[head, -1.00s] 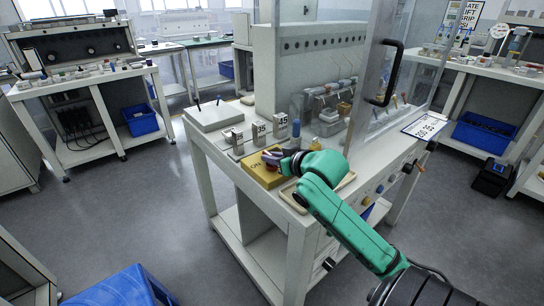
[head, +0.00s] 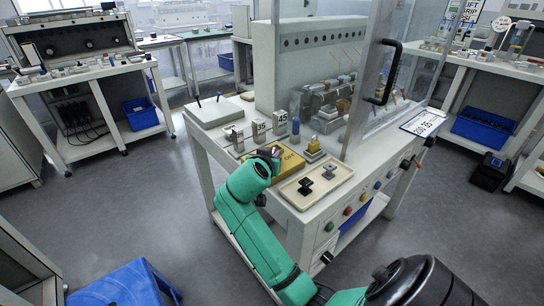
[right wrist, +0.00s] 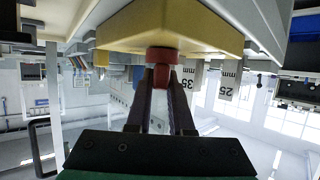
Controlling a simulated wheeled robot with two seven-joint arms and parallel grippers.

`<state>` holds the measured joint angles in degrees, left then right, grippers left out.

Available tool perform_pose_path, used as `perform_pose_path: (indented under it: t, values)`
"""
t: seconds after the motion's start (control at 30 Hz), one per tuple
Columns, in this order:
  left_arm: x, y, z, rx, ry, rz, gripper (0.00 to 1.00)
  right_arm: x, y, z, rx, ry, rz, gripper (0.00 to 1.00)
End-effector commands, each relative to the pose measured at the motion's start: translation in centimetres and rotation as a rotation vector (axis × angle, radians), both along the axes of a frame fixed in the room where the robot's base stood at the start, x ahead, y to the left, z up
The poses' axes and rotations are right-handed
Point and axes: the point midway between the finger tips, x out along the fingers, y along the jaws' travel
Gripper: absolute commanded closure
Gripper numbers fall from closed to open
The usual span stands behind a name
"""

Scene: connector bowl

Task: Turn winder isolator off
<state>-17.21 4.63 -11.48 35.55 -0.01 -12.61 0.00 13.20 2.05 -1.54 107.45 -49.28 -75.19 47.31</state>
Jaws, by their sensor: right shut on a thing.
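The isolator is a yellow box (head: 292,163) on the near left of the white bench, with dark lettering on top. Its red knob (right wrist: 161,57) shows in the right wrist view, standing out from the yellow box face (right wrist: 190,25). My right gripper (head: 271,154) is at the left part of the box. In the right wrist view its two dark fingers (right wrist: 161,88) are shut on the red knob, one on each side. The gripper hides most of the knob in the head view. My left gripper is not in view.
A beige tray (head: 289,195) with black pieces lies right of the box. Gauge blocks marked 35 (head: 259,131) and 45 (head: 280,125) stand behind it. A clear guard door with a black handle (head: 389,72) rises to the right. Buttons line the bench front.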

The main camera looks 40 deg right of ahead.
Motion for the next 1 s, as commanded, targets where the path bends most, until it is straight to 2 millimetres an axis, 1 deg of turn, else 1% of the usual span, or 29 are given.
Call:
perform_pose_path:
  t: [0.03,0.5,0.73,0.9,1.0]
  values:
    - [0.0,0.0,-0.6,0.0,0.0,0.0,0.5,0.2,0.2,-0.4,0.006,0.002,-0.039,1.0]
    - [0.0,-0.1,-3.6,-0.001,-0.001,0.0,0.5,0.1,0.0,-0.4,0.003,0.001,-0.461,1.0]
    - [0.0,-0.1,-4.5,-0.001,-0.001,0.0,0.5,0.1,0.0,-0.3,0.002,0.004,-0.597,1.0]
    - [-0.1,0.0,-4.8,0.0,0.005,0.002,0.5,0.0,0.0,-0.3,0.003,0.003,-0.653,1.0]
    - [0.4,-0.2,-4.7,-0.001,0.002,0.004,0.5,0.0,0.0,-0.2,0.003,0.003,-0.671,1.0]
